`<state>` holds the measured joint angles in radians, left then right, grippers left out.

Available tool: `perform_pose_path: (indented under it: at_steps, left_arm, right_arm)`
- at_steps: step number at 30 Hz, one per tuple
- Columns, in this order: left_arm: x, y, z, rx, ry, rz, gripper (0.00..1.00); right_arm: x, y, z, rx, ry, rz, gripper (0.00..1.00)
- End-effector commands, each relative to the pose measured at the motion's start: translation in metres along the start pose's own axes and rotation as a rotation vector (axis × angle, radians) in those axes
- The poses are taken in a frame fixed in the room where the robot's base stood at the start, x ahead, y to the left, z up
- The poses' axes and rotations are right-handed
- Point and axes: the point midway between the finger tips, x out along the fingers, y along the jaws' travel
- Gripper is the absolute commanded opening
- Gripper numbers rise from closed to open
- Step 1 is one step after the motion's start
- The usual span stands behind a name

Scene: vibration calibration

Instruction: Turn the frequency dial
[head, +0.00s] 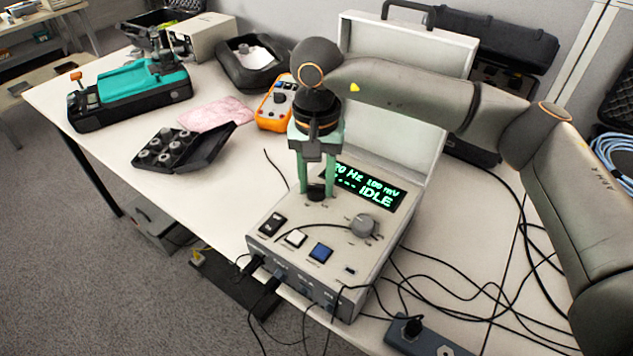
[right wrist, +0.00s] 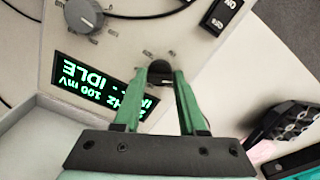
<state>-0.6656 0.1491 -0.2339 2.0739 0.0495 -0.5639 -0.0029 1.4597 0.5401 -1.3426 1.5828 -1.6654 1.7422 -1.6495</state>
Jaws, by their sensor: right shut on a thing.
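The calibrator box (head: 290,225) stands on the white table with its lit display (head: 368,184), which reads "IDLE" and "100 mV"; part of the frequency reading is hidden. My right gripper (head: 316,190) comes down from above onto the top panel, left of the display. Its green fingers are shut on a dark dial (right wrist: 160,73), the frequency dial by its place, at the fingertips in the right wrist view. A second, grey knob (head: 363,226) sits lower right on the panel and also shows in the right wrist view (right wrist: 84,16). My left gripper is not in view.
A black switch (head: 272,223), a white button (head: 296,238) and a blue button (head: 320,252) line the panel's front. An orange meter (head: 276,104) and an open black case (head: 185,148) stand to the left. Black cables (head: 470,275) spread over the table at right.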

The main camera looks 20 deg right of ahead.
Motion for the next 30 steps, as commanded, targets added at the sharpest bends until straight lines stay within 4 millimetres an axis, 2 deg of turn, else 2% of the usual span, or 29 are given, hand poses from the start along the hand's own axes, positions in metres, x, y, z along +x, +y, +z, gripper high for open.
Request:
perform_pose_path:
  at_steps: [9,23,24,30]
  left_arm:
    - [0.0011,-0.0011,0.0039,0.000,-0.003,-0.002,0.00]
    - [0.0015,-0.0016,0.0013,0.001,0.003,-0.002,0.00]
    - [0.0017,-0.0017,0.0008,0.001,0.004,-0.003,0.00]
    - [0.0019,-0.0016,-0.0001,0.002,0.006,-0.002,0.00]
  right_arm:
    - [-0.0007,-0.0003,-0.0001,-0.090,0.001,-0.002,0.00]
    - [-0.0010,-0.0003,-0.0001,-0.101,0.001,-0.001,0.00]
    - [-0.0010,-0.0003,-0.0001,-0.101,0.001,-0.001,0.44]
    - [-0.0006,-0.0002,0.0000,-0.100,0.001,-0.001,0.67]
